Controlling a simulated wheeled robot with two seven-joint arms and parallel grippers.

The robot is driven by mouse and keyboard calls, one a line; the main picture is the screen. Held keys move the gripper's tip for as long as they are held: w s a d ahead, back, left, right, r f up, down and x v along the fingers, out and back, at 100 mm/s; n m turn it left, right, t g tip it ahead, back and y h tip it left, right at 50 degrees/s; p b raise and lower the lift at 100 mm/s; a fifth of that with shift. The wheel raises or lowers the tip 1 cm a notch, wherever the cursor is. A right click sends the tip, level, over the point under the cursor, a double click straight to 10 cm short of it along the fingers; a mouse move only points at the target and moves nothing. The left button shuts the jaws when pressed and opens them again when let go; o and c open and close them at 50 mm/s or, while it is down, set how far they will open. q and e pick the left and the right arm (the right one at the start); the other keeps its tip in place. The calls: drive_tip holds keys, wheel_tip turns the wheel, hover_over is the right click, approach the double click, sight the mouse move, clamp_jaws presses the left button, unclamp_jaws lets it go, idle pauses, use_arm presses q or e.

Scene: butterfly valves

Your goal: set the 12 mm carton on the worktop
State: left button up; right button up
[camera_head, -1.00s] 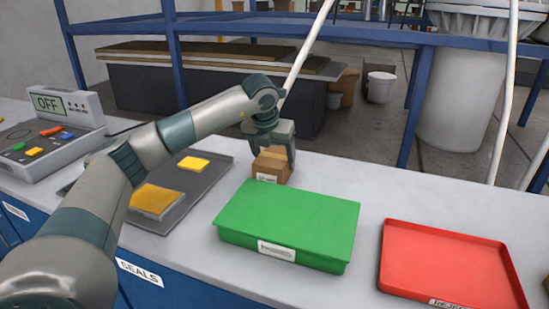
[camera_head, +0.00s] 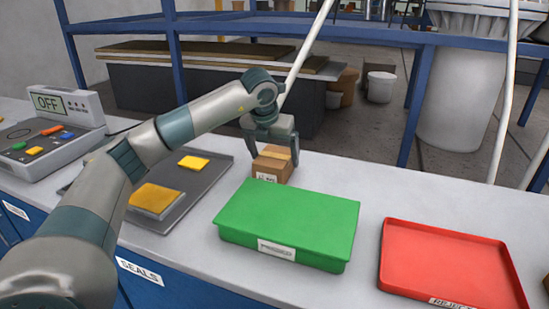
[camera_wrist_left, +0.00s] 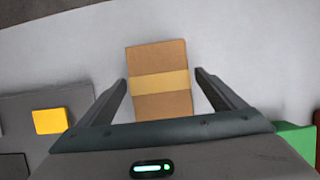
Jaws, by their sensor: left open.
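A small brown carton (camera_head: 271,167) with a paler tape band and a white label stands on the grey worktop (camera_head: 330,190), behind the green box. The label is too small to read. My left gripper (camera_head: 270,142) is just above and behind the carton, with its fingers apart. In the left wrist view the carton (camera_wrist_left: 160,78) lies between the two open fingers (camera_wrist_left: 160,92), with a gap on each side. My right gripper is not in view.
A green box (camera_head: 288,222) stands just in front of the carton. A red tray (camera_head: 450,265) is at the right. A dark tray (camera_head: 205,180) with yellow pieces lies at the left, near a device reading OFF (camera_head: 62,105). Blue rails (camera_head: 350,34) run behind the worktop.

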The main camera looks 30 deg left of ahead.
use_arm(q)
drive_tip(key=v, duration=0.9)
drive_tip(key=shift+r+b, duration=0.3)
drive_tip(key=shift+s+r, duration=0.3)
drive_tip(key=shift+r, duration=0.25)
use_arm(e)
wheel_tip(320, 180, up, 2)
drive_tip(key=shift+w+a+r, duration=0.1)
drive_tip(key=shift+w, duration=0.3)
use_arm(q)
drive_tip(key=shift+o, duration=0.2)
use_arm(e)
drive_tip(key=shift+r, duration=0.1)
